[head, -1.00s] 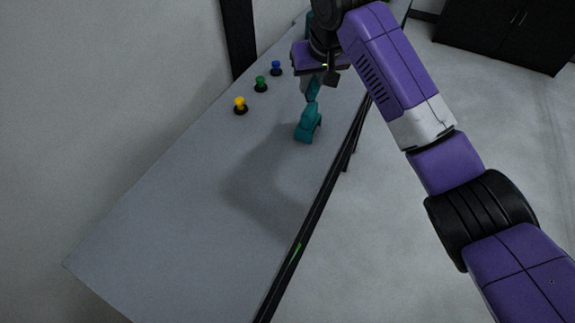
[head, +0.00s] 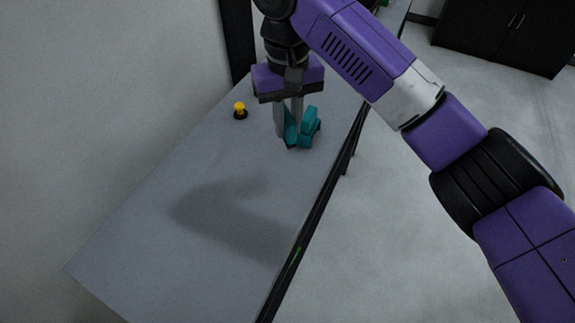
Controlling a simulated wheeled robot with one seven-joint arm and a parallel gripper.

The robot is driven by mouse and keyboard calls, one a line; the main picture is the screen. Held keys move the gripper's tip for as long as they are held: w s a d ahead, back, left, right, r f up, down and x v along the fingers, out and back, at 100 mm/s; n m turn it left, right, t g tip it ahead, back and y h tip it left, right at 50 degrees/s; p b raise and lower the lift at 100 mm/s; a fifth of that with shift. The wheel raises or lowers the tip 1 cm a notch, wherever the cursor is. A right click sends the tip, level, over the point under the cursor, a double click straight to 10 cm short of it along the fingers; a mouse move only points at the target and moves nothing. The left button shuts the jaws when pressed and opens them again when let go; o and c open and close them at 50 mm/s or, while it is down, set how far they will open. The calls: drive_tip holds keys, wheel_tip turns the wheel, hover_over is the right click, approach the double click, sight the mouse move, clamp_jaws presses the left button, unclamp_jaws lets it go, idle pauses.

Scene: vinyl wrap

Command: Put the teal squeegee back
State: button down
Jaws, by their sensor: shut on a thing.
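My gripper (head: 289,132) points down over the table and is shut on a teal squeegee (head: 291,128), which shows as a narrow strip between the fingers. The squeegee is low, close to the table top; I cannot tell whether it touches it. Just to its right a second teal piece (head: 311,124) with a chunky shape stands on the table. The two overlap in the picture, and I cannot tell whether they touch or are joined. The fingers hide part of the held squeegee.
The grey table (head: 190,200) is clear toward the front left. A yellow knob on a black base (head: 240,112) stands left of my gripper. The table's dark right edge (head: 318,205) runs close beside the teal pieces. A wall borders the left.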

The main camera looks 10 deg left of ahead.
drive_tip(key=b, duration=0.1)
hover_over(288, 175)
wheel_tip(288, 175, down, 8)
drive_tip(key=shift+r, duration=0.15)
drive_tip(key=shift+w+f, duration=0.1)
drive_tip(key=shift+f, duration=2.65)
drive_tip(key=c, duration=1.3)
unclamp_jaws()
wheel_tip(288, 175, up, 12)
drive_tip(key=shift+r+p, duration=0.1)
drive_tip(key=shift+p, duration=0.45)
